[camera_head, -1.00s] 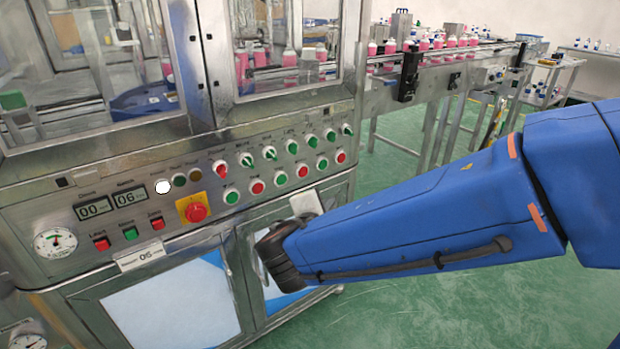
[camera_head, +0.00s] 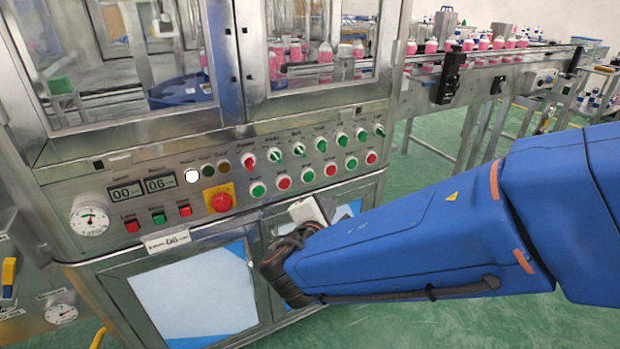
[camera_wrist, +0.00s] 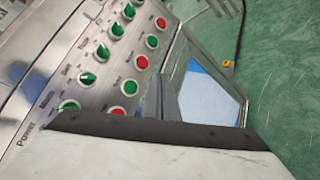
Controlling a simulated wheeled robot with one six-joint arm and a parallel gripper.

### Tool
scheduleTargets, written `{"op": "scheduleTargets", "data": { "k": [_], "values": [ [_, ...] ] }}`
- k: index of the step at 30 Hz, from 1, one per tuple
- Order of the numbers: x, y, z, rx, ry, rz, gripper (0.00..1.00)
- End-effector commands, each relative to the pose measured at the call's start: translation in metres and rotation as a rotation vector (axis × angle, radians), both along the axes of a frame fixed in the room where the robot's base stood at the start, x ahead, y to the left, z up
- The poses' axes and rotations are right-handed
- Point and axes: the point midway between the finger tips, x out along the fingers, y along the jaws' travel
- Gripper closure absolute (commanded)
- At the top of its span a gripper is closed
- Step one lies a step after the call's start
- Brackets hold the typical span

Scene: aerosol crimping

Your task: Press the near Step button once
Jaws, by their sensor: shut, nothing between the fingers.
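The control panel (camera_head: 120,210) carries a lower row of round green and red push buttons (camera_head: 284,183) under a row of selector knobs (camera_head: 274,156). Three square buttons (camera_head: 158,217), red, green and red, sit at its left. The labels are too small for me to tell which button is Step. In the wrist view, green and red buttons (camera_wrist: 130,87) run diagonally up from the lower middle. My gripper (camera_wrist: 162,80) is shut and empty, apart from the panel's buttons as far as I can tell. In the head view only its pale part shows; the fingertips are hidden.
A red emergency knob on a yellow plate (camera_head: 221,202) sits left of the button row. Cabinet doors (camera_head: 195,295) are below the panel, and glass doors (camera_head: 325,50) above. A conveyor with pink bottles (camera_head: 480,50) stands at right. Green floor (camera_head: 345,325) is open in front.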

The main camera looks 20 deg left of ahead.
Motion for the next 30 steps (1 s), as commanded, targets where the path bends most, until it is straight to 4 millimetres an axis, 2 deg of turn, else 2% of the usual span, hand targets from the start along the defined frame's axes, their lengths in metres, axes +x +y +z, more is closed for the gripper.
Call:
{"op": "scheduleTargets", "data": {
  "k": [18, 30],
  "values": [
    [0.044, 0.052, 0.0, 0.0, 0.0, 0.0, 1.0],
    [0.051, 0.06, 0.0, 0.0, -0.001, -0.001, 1.0]
  ]
}}
